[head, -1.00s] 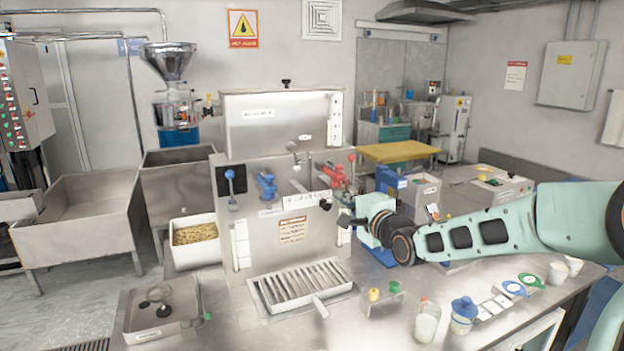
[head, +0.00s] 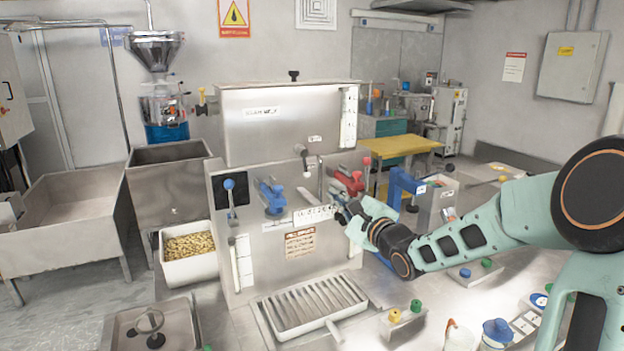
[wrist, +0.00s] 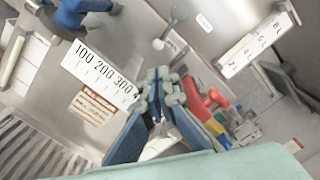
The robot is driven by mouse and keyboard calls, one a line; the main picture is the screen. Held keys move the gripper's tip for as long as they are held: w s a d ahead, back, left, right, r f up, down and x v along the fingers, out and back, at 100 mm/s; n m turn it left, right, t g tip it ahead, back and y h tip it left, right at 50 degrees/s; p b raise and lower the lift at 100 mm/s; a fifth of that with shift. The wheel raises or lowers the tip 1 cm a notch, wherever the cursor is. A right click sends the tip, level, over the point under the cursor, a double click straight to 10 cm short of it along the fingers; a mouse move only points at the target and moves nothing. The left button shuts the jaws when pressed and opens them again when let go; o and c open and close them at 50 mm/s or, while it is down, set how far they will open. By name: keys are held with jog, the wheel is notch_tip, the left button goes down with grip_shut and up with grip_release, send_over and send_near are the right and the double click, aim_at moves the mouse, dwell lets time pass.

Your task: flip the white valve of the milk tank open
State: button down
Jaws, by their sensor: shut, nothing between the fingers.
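The steel milk tank (head: 285,125) stands on top of the machine. Below its front, a small pale knob on a dark stem (head: 301,151) looks like the white valve. A similar pale ball knob and stem shows in the wrist view (wrist: 160,44). My gripper (head: 341,206) is in front of the machine panel, lower and to the right of that knob, and apart from it. In the wrist view my gripper (wrist: 163,78) is shut and empty, with its tips pointing at the panel beside the numbered label (wrist: 103,66).
A red valve (head: 350,183) is close beside my gripper and partly hidden behind it in the wrist view. A blue valve (head: 270,196) is farther left on the panel. A slotted drip tray (head: 312,303) lies below. Small jars (head: 496,334) stand at the front right.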

aim_at(310, 196)
jog(key=p+x, duration=0.1)
jog(key=x, duration=0.9)
jog(key=shift+s+a+m+p, duration=0.15)
jog(key=shift+a+m+p, duration=0.25)
jog(key=shift+a, duration=0.6)
jog(key=shift+s, duration=0.1)
